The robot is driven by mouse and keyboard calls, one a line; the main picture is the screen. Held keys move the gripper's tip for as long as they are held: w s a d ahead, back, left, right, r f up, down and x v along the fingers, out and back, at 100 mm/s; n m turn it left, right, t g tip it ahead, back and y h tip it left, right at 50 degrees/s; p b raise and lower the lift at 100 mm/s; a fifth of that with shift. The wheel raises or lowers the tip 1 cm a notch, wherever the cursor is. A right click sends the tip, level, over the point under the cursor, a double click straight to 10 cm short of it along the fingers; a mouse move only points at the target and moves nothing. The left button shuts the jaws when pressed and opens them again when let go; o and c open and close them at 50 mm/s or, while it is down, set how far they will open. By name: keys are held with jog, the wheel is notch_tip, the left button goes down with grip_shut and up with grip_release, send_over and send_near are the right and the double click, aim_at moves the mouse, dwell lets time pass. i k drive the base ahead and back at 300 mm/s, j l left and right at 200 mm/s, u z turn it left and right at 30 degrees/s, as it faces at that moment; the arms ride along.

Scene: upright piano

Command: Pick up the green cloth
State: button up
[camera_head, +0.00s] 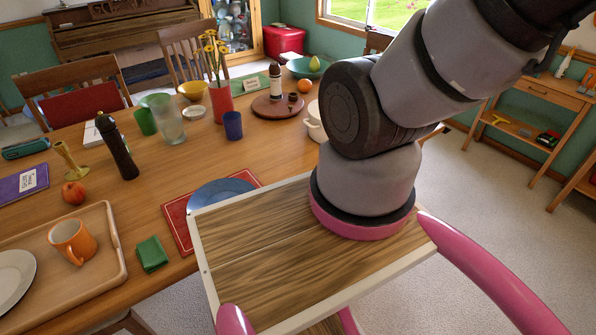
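The green cloth (151,253) is a small, folded, dark green square. It lies on the wooden table (190,160) near its front edge, just right of a wooden tray (112,240) and left of a red placemat (176,225). Its top and front sides show, and nothing lies on it. My arm rises from the right of the cloth and leaves the picture at the upper right. My gripper is out of view.
An orange mug (72,241) and a white plate (14,280) are on the tray. A blue plate (218,193) lies on the placemat. Open floor (470,215) is at right.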

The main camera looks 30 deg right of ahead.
aim_at(151, 256)
jog(key=u, duration=0.45)
jog(key=l+u, duration=0.25)
jog(key=u, duration=0.2)
jog(key=l+u, duration=0.25)
jog(key=u, duration=0.2)
jog(key=k+l+u, duration=0.15)
jog(key=u, duration=0.3)
jog(key=k+l, duration=0.2)
jog(key=l, duration=0.2)
